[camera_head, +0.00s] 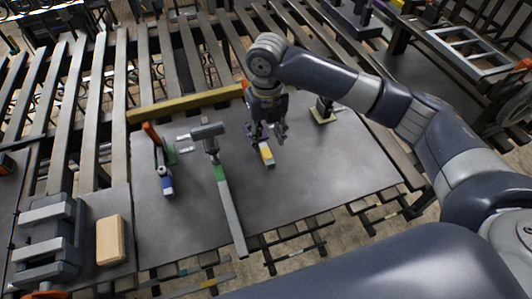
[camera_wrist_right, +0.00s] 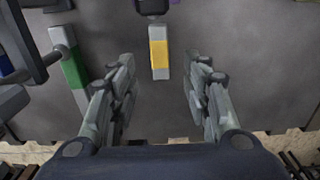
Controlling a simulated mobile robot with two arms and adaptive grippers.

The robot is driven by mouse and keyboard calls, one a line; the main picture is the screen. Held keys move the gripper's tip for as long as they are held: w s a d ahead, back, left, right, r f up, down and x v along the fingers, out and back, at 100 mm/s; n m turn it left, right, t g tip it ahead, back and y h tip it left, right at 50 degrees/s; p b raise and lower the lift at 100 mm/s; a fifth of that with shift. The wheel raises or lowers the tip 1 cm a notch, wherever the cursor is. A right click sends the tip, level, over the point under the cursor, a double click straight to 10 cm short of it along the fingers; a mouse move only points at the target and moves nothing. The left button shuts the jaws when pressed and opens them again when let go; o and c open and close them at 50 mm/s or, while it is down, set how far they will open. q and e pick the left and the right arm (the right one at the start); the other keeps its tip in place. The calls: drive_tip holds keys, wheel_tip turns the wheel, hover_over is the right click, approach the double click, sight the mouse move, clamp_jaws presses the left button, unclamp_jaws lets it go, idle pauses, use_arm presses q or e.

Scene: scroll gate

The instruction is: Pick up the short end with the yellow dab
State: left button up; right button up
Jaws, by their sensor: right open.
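The short end is a short grey bar with a yellow dab (camera_head: 267,155); it lies on the dark metal plate (camera_head: 310,185). The right gripper's fingers (camera_wrist_right: 160,75) stand wide apart in the wrist view. My left gripper is not in view.
A long grey bar with a green dab (camera_head: 227,198) lies left of the short end, with a hammer-like tool (camera_head: 207,131) at its far end. A clamp (camera_head: 160,160) stands further left. A yellow bar (camera_head: 185,104) lies behind.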

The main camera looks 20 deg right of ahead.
sight(267, 153)
drive_tip(key=shift+f, duration=0.6)
drive_tip(key=shift+w+f, duration=0.15)
drive_tip(key=shift+f, duration=0.15)
wheel_tip(267, 153, down, 4)
drive_tip(key=shift+f+p, duration=0.15)
drive_tip(key=shift+p, duration=0.75)
drive_tip(key=shift+f, duration=0.55)
drive_tip(key=c, duration=0.9)
clamp_jaws()
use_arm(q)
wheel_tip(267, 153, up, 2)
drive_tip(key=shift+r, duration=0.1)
